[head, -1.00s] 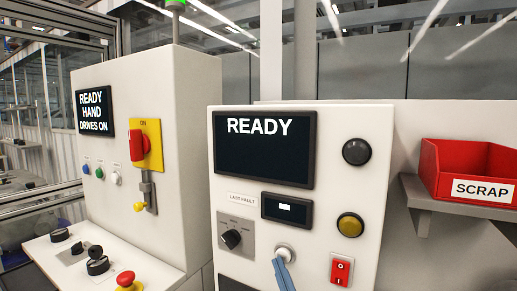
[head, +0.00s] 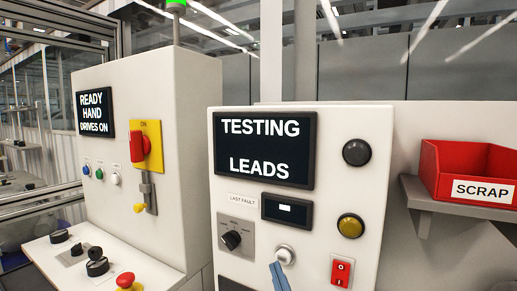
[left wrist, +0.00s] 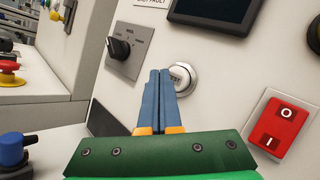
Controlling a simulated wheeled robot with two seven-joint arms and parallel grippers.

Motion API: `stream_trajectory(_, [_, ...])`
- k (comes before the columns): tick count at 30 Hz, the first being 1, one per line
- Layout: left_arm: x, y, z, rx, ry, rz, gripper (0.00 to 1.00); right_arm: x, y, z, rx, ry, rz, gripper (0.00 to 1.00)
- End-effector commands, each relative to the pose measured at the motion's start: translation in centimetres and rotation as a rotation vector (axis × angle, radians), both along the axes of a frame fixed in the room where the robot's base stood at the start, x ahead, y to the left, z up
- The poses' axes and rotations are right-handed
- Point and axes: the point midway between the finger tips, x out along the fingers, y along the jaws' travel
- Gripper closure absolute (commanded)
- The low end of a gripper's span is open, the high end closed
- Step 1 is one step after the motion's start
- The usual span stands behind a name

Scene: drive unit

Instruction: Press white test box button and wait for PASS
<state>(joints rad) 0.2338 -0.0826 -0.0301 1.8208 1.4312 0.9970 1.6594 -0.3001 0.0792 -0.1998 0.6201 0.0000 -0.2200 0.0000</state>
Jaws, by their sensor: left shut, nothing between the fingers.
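The white test box (head: 345,220) stands in the middle of the head view. Its large screen (head: 265,148) reads "TESTING LEADS". The white round button (head: 285,254) sits low on its front panel, in a metal ring. It also shows in the left wrist view (left wrist: 182,78), partly covered by my fingers. My left gripper (head: 278,272) is shut and empty, with blue fingers just below the button in the head view. In the left wrist view its fingertips (left wrist: 160,74) overlap the button's left edge; I cannot tell whether they touch. My right gripper is not in view.
The panel also carries a black knob (head: 232,239), a red rocker switch (head: 341,270), a yellow lamp (head: 350,226) and a dark lamp (head: 356,152). A red SCRAP bin (head: 468,170) sits on a shelf at right. A control cabinet (head: 150,90) stands at left.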

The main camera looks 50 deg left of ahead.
Motion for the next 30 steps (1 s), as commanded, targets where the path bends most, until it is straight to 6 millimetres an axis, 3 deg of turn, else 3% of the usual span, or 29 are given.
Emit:
stream_trajectory(3, [-0.4,-0.1,0.0,-0.001,0.001,0.0,1.0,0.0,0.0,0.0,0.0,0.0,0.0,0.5])
stream_trajectory(15, [-5.4,-1.7,-0.1,0.0,0.0,0.0,1.0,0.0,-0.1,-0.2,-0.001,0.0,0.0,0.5])
stream_trajectory(30, [-5.7,-1.8,0.0,0.0,0.0,0.0,1.0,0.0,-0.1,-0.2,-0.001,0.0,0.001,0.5])
